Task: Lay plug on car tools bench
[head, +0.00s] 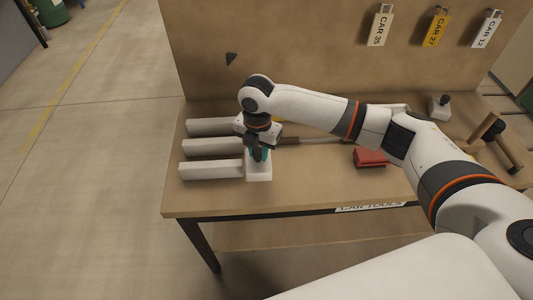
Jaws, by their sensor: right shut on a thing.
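The car tools bench (310,196) is a brown wooden bench with a "CAR TOOLS" label on its front edge. My right gripper (258,156) points down over the bench's left part, its arm coming in from the right. It is shut on a small teal thing (258,154), which looks like the plug and is mostly hidden by the fingers. A white block (259,173) stands on the bench just below and behind the fingertips; I cannot tell whether the plug touches it. My left gripper is not in view.
Three long white bars (208,169) lie side by side at the bench's left end. A red object (370,157) lies right of the gripper. A wooden-handled tool (489,130) and a grey-white item (439,107) are farther right. The front middle surface is clear.

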